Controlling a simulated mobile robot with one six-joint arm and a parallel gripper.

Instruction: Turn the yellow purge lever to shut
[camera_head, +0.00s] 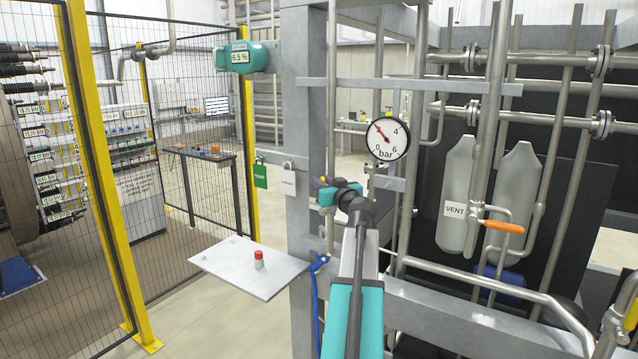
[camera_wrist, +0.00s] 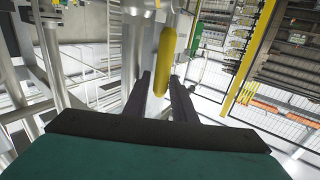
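The yellow purge lever (camera_wrist: 166,48) is in the wrist view, long and narrow, standing upright in that picture in front of grey pipework. My gripper (camera_wrist: 161,80) is open, with its two dark fingers apart, one on each side of the lever's lower end. I cannot tell whether either finger touches the lever. In the head view my gripper is beside the grey upright, mostly hidden behind my own arm, and I cannot make out the lever clearly there.
A pressure gauge (camera_head: 388,139) hangs just right of my gripper. An orange lever (camera_head: 503,227) is by a VENT label (camera_head: 455,209). Steel pipes crowd the right; mesh fencing (camera_head: 186,200) stands left.

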